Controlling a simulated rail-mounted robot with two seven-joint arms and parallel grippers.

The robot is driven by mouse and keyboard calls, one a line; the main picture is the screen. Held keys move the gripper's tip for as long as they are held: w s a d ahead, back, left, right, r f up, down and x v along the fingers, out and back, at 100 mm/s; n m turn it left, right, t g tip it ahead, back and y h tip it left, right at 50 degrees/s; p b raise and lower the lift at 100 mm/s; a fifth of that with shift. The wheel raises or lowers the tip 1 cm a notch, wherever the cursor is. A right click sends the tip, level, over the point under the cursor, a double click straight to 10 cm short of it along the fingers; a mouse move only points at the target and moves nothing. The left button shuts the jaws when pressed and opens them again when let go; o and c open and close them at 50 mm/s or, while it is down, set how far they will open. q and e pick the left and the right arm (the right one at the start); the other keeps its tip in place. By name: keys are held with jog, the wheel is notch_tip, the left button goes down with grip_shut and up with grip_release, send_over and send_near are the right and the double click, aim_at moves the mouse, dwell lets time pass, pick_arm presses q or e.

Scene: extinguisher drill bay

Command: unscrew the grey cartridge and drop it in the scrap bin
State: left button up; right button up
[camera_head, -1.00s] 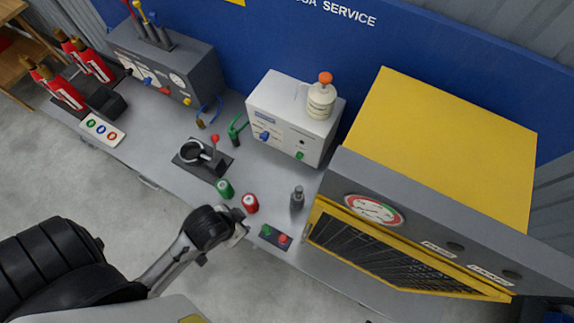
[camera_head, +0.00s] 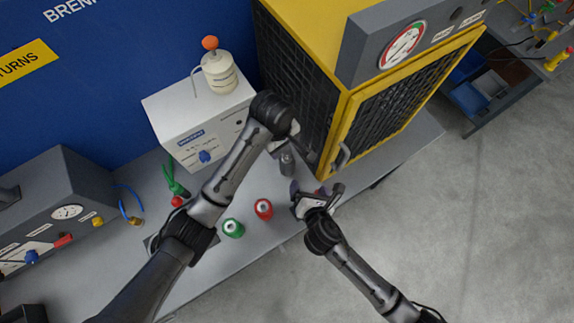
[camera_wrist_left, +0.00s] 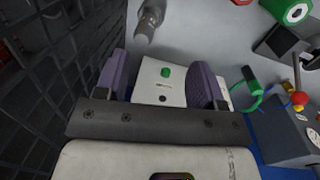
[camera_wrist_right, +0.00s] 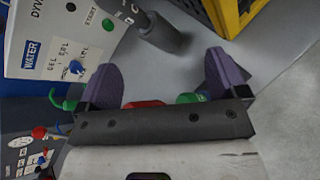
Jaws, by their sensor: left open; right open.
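The grey cartridge (camera_head: 287,163) is a dark grey cylinder with a narrower end, by the yellow cage's near corner. It shows at the top of the left wrist view (camera_wrist_left: 150,18) and of the right wrist view (camera_wrist_right: 163,33). My left gripper (camera_head: 295,148) is open beside it, partly hidden by its own wrist; in its wrist view the fingers (camera_wrist_left: 160,80) are apart with no cartridge between them. My right gripper (camera_head: 317,188) is open and empty over the bench's front edge, nearer than the cartridge. I cannot identify a scrap bin.
The yellow cage (camera_head: 380,122) with its handle stands close on the right. A white box (camera_head: 183,112) is behind left. A red can (camera_head: 263,209) and a green can (camera_head: 232,228) stand on the bench (camera_head: 285,222). Blue bins (camera_head: 475,97) are far right.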

aim_at(288, 162)
pick_arm(q)
jog(key=w+r, duration=0.1)
jog(key=w+r+n, duration=0.1)
jog(key=w, duration=0.1)
jog(key=w+d+r+n+y+b, duration=0.1)
jog(key=shift+w+d, duration=0.1)
jog(key=shift+w, duration=0.05)
pick_arm(e)
jog(key=w+a+f+n, duration=0.2)
jog(key=w, duration=0.2)
jog(key=w+a+f+n+y, duration=0.1)
jog(key=w+a+f+n, duration=0.1)
jog(key=w, duration=0.3)
jog(key=w+a+f+n, duration=0.2)
jog(key=w+f+n, duration=0.1)
jog(key=w+f, duration=0.1)
jog(key=shift+w+a+f+t+y, duration=0.1)
jog(key=shift+w+a+t+y, duration=0.2)
jog(key=shift+w+y, duration=0.1)
